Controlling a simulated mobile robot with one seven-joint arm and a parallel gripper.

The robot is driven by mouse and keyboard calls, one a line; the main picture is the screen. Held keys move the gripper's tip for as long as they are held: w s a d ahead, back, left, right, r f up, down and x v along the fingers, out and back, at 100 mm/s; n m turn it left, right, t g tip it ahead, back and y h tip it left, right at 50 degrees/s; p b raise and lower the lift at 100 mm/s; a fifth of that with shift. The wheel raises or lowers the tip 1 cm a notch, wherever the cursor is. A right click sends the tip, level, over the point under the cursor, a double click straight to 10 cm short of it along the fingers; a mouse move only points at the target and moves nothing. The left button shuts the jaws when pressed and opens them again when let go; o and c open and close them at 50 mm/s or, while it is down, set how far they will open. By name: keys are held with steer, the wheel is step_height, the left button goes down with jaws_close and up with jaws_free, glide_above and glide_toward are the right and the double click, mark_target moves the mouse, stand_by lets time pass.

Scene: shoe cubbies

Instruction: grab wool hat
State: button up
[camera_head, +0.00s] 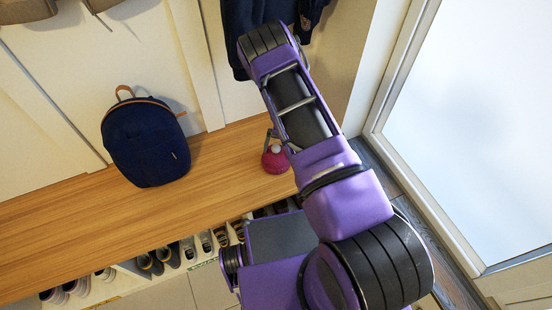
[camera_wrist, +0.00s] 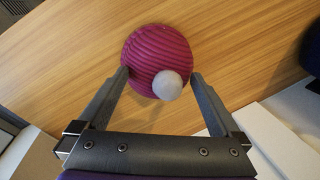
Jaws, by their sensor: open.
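The wool hat (camera_head: 275,160) is a ribbed, dark pink hat with a pale pompom, resting on the wooden bench top. It also shows in the wrist view (camera_wrist: 150,50), with its grey-white pompom toward my gripper. My gripper (camera_wrist: 160,75) is open, with one finger on each side of the hat's near part. The left fingertip looks very close to the hat's edge; I cannot tell whether it touches. In the head view my gripper (camera_head: 270,134) is mostly hidden behind my purple arm, which comes down beside the hat.
A navy backpack (camera_head: 145,140) stands on the wooden bench (camera_head: 60,225) left of the hat. Dark clothing (camera_head: 240,20) hangs above. Several shoes (camera_head: 165,255) sit in cubbies below the bench's front edge. A frosted glass door (camera_head: 470,120) is at right. The bench between backpack and hat is clear.

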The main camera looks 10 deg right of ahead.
steer(key=shift+f, duration=0.25)
steer(key=c, duration=1.6)
